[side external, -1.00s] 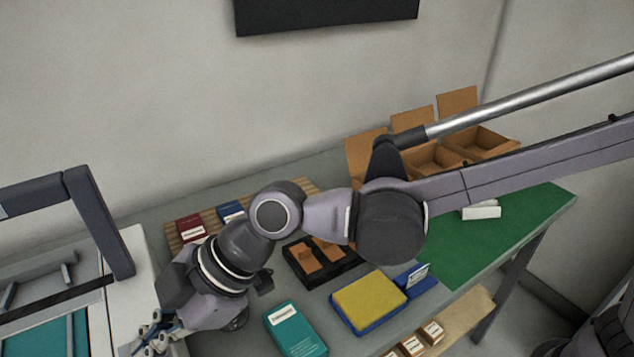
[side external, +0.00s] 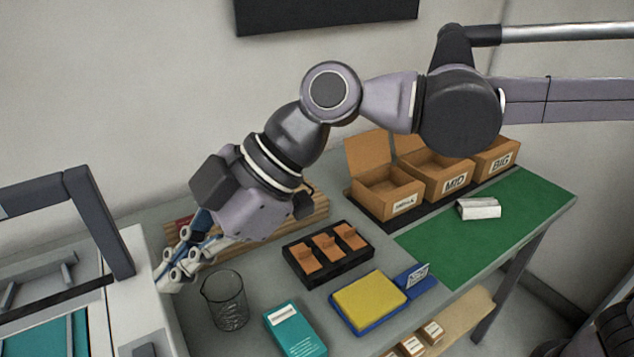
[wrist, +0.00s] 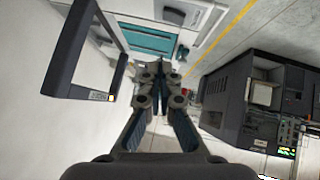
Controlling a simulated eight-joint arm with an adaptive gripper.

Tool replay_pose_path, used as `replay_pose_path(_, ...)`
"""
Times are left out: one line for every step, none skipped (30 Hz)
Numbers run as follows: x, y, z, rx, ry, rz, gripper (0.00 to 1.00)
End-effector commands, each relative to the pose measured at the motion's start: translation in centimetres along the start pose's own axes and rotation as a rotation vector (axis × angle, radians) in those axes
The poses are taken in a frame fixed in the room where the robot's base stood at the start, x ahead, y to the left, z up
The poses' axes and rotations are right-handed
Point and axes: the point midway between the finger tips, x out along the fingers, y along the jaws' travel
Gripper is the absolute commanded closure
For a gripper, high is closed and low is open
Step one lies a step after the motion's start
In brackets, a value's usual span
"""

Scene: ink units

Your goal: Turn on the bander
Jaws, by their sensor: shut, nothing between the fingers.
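The machine with a dark arch (side external: 100,222) and a pale body (side external: 128,300) at the left edge of the side view appears to be the bander. Its arch also shows at the upper left of the wrist view (wrist: 75,52), with a teal panel (wrist: 135,40) beside it. My gripper (side external: 165,280) is shut and empty, tilted down to the left, close to the machine's right side in the side view. I cannot tell whether it touches the machine. In the wrist view the closed fingertips (wrist: 160,70) point toward the pale body. No power switch can be clearly made out.
A glass beaker (side external: 224,302) stands just right of my gripper. A teal box (side external: 295,328), a yellow pad (side external: 368,300), a black tray (side external: 328,272) and labelled cardboard boxes (side external: 440,182) occupy the table. A dark machine (wrist: 260,100) stands right in the wrist view.

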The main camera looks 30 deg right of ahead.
Motion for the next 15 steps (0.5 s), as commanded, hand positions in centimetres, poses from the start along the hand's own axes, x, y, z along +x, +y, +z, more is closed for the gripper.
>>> replay_pose_path(-0.6,0.1,0.0,0.0,0.0,0.001,1.0)
replay_pose_path(-0.9,0.2,0.0,0.001,0.0,0.001,1.0)
replay_pose_path(-1.2,0.2,0.0,0.001,0.0,0.001,1.0)
replay_pose_path(-1.4,0.3,0.0,0.001,0.0,0.001,1.0)
replay_pose_path(-1.5,0.3,0.0,0.001,0.0,0.001,1.0)
replay_pose_path(-1.6,0.3,0.0,0.001,0.0,0.001,1.0)
replay_pose_path(-1.7,0.3,0.0,0.0,0.0,0.001,1.0)
replay_pose_path(-1.8,0.3,0.0,0.0,0.0,0.001,1.0)
replay_pose_path(-1.8,0.3,0.0,0.0,0.0,0.001,1.0)
replay_pose_path(-1.8,0.3,0.0,0.0,0.0,0.001,1.0)
replay_pose_path(-1.8,0.3,0.0,0.0,0.0,0.001,1.0)
replay_pose_path(-1.8,0.3,0.0,0.0,0.0,0.001,1.0)
replay_pose_path(-1.8,0.3,0.0,0.0,0.0,0.001,1.0)
replay_pose_path(-1.8,0.3,0.0,0.0,0.0,0.001,1.0)
replay_pose_path(-1.8,0.3,0.0,0.0,0.0,0.001,1.0)
